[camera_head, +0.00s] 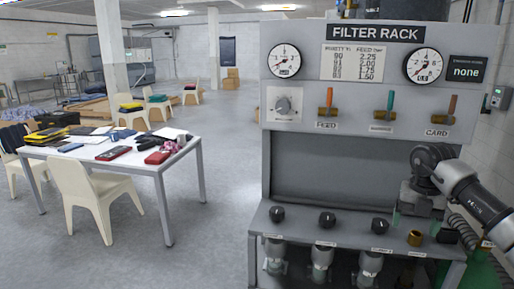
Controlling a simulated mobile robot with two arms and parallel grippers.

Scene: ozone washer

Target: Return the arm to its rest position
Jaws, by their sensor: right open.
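My right arm (475,198) comes in from the right edge, in front of the filter rack (315,170). It bends at a dark joint, and my right gripper (416,214) hangs below it, pointing down over the right part of the rack's lower shelf. Its fingers are apart. I see nothing held between them, though they are small in the picture. A brass fitting (415,238) stands on the shelf just below the gripper; I cannot tell whether they touch. My left gripper is not in view.
The rack's panel carries two gauges (284,61) (422,65) and coloured valve handles (390,104). Black knobs (327,220) line the shelf. A ribbed hose (470,232) is close to the arm at right. A cluttered white table (150,166) and chair (95,196) stand left; the floor between is clear.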

